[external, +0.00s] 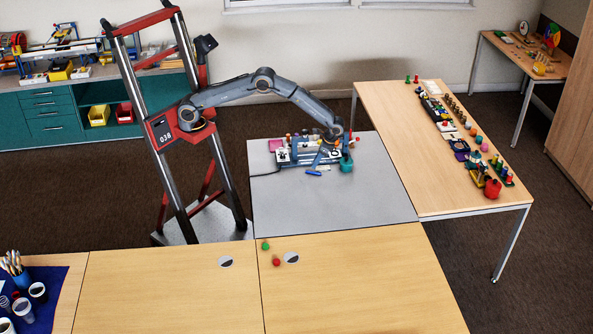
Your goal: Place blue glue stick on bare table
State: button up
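A small blue stick-shaped thing (313,173), which looks like the blue glue stick, lies on the grey table (330,208). It is just in front of the row of items at the table's back. My gripper (325,158) reaches down from the right among those items, a little above and right of the blue stick in the picture. The fingers are small and blend with the things behind them, so I cannot tell whether they are open or hold anything.
A teal cup (346,162) stands right beside my gripper. A white device (296,156) and a pink item (275,145) are to its left. The grey table's front half is clear. Wooden tables adjoin; the right one (400,125) carries several small objects.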

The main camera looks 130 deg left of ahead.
aim_at(313, 173)
jog(key=p+x, duration=0.1)
jog(key=x, duration=0.1)
jog(key=p+x, duration=0.1)
jog(key=x, duration=0.2)
jog(key=shift+a, duration=0.25)
jog(key=shift+s+f+p, duration=0.1)
jog(key=shift+f+p, duration=0.25)
jog(key=shift+f, duration=0.3)
jog(key=shift+c, duration=0.4)
jog(key=shift+d, duration=0.1)
grip_shut()
